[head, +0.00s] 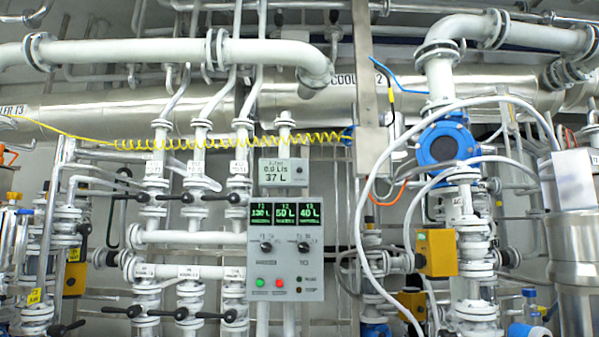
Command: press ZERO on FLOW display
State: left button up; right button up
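The flow display (275,174) is a small grey box near the middle of the head view. Its pale screen shows a small heading line, a line that looks like 0.0 L/s, and 37 L below. A small dark round spot sits on the right side of the box; its label is too small to read, so I cannot tell whether it is ZERO. Nothing covers the display. Neither of my grippers is in view.
Below the display hangs a grey control panel (260,262) with three green readouts, two dark knobs, and green and red buttons. White pipes with black-handled valves stand to its left. A white hose (372,190) loops at its right. A yellow coiled cable (220,144) runs above.

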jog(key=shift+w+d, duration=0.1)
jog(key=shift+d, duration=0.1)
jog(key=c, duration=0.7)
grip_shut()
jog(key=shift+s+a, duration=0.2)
